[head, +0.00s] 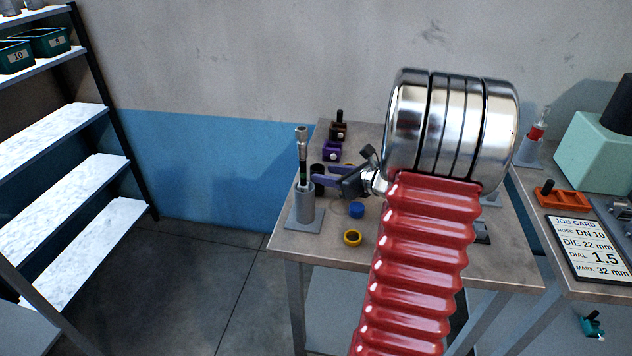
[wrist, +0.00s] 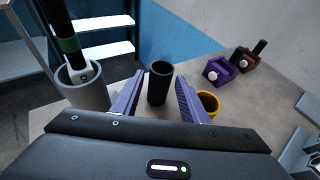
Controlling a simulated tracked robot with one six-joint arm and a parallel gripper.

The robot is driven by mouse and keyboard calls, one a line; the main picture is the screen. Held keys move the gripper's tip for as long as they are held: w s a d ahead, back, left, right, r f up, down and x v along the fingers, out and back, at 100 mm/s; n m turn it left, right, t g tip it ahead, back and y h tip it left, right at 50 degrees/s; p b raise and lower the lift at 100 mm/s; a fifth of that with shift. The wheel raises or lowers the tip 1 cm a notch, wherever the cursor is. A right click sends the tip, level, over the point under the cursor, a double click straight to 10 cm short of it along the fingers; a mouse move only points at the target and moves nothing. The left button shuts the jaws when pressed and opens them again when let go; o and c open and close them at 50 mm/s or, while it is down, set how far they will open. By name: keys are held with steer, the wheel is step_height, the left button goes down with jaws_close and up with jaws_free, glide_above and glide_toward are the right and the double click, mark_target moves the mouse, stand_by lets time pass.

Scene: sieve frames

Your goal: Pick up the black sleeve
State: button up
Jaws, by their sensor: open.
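The black sleeve (wrist: 160,82) is a plain, open-topped black cylinder standing upright on the bench. In the wrist view it shows between the two fingers of my gripper (wrist: 160,98), just beyond their tips or between them; I cannot tell which. No finger visibly touches it. In the head view the sleeve (head: 318,168) is partly hidden behind the purple fingers of my gripper (head: 318,174), beside the grey holder. My gripper is open and empty.
A grey holder (head: 305,205) with an upright rod stands close left of the sleeve. A yellow-rimmed dark ring (wrist: 208,102) is beside the right finger. Purple (head: 331,150) and brown (head: 339,131) blocks stand behind. A blue cap (head: 356,210) and yellow ring (head: 352,238) lie nearer.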

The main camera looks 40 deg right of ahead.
mark_target(323, 172)
steer(key=shift+w, duration=0.15)
steer(key=x, duration=0.5)
steer(key=shift+c, duration=0.6)
steer(key=shift+r, duration=0.1)
steer(key=c, duration=0.7)
steer(key=shift+o, duration=0.2)
step_height(323, 172, up, 10)
stand_by(0.6)
